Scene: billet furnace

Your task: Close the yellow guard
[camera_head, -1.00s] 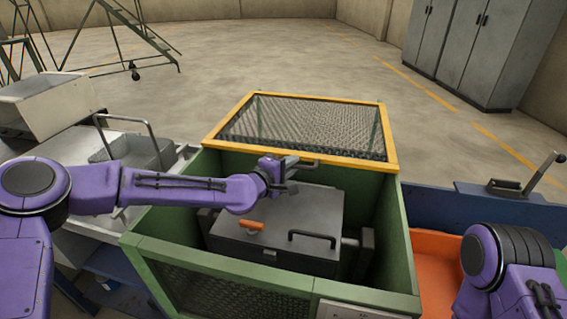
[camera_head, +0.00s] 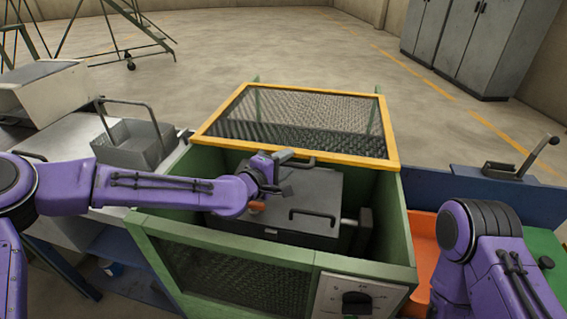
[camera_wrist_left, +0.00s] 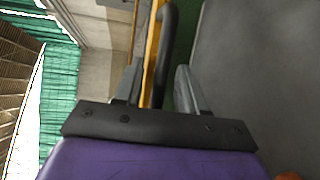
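The yellow guard (camera_head: 215,115) is a yellow frame with dark mesh at the back of the green box (camera_head: 190,228). It is partly open: the front of the box is uncovered. A dark handle (camera_head: 297,161) sits on its front bar. My left gripper (camera_head: 281,172) is at this handle, over the box. In the left wrist view, the fingers of my left gripper (camera_wrist_left: 158,88) stand apart on either side of the black handle (camera_wrist_left: 167,45) and the yellow bar (camera_wrist_left: 152,45), with gaps visible. My right arm shows at the lower right; its gripper is out of view.
A grey lidded case (camera_head: 315,195) with an orange grip and a black handle lies inside the box. A dial panel (camera_head: 338,290) is on the box front. A grey basket (camera_head: 130,148) stands left, an orange tray (camera_head: 422,245) right.

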